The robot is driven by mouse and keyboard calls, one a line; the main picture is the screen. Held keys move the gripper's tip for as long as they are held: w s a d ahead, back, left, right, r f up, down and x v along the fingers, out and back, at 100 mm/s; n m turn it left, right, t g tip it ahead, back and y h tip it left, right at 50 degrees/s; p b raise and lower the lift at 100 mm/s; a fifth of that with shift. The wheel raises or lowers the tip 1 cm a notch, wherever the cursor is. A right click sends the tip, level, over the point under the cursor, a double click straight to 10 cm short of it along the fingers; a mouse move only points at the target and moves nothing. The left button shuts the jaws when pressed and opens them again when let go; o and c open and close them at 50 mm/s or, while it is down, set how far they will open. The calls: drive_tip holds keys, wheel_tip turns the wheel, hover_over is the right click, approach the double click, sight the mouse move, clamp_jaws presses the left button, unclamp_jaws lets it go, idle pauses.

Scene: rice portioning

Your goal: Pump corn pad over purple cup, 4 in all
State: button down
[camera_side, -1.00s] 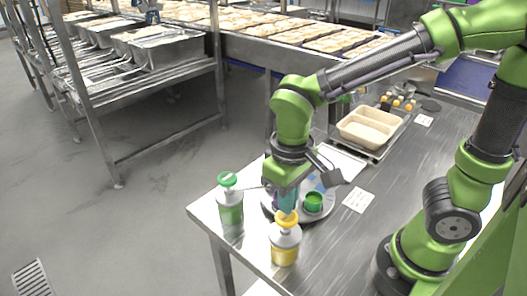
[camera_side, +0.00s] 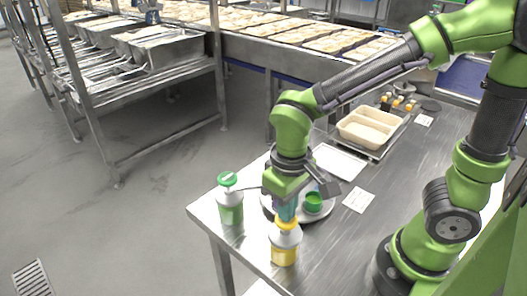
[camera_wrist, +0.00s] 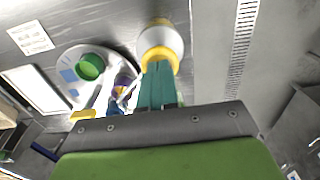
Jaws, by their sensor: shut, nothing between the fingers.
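The corn dispenser (camera_side: 285,250) is a clear bottle with yellow contents, at the front corner of the table. Its yellow pad (camera_side: 287,223) sits directly under my gripper (camera_side: 287,217). My gripper is shut and empty, its teal fingertips at the pad, apparently touching it. In the wrist view, my fingertips (camera_wrist: 158,66) overlap the near edge of the yellow pad (camera_wrist: 158,52). The purple cup (camera_wrist: 123,81) stands on the round plate (camera_wrist: 70,95), partly hidden behind a pale spout; its contents are not clear. In the side view my gripper hides it.
A green cup (camera_side: 313,202) stands on the same plate. A green-topped dispenser (camera_side: 230,205) is close to the left of my gripper. A two-part food tray (camera_side: 368,130) is farther back. White cards lie on the table, whose right side is mostly clear.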

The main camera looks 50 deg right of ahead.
drive_tip(key=shift+f, duration=0.4)
drive_tip(key=shift+r, duration=1.5)
drive_tip(key=shift+f, duration=0.1)
drive_tip(key=shift+f, duration=1.45)
drive_tip(key=shift+r, duration=1.55)
